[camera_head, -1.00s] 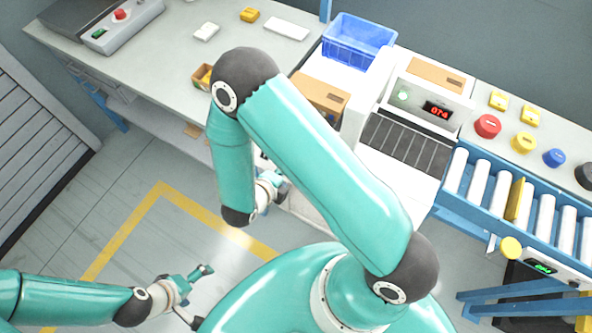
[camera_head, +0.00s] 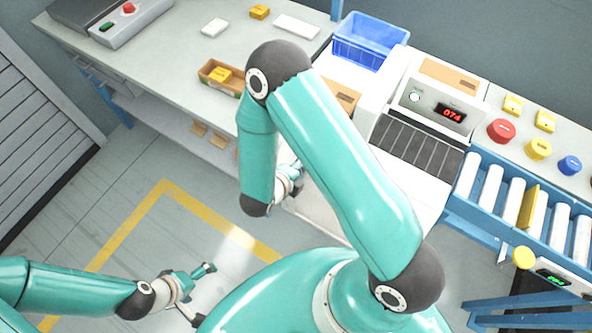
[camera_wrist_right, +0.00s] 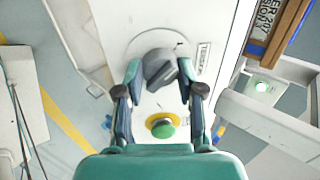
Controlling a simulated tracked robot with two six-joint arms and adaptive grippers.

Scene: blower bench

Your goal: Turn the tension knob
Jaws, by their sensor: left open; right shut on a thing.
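The dark grey tension knob (camera_wrist_right: 160,68) sits on a round plate on a white machine panel (camera_wrist_right: 205,20) in the right wrist view. My right gripper (camera_wrist_right: 159,72) has a finger on each side of the knob and is shut on it. In the head view my right gripper (camera_head: 290,182) is partly hidden by its own arm, and the knob cannot be made out. My left gripper (camera_head: 205,285) is open and empty over the floor at lower left, far from the machine.
A green button (camera_wrist_right: 162,128) in a yellow ring lies just below the knob. A red display (camera_head: 453,114) reads 074 above the dark belt (camera_head: 415,145). A roller conveyor (camera_head: 490,187) stands at right. A blue crate (camera_head: 370,42) and a small cardboard box (camera_head: 220,77) stand behind.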

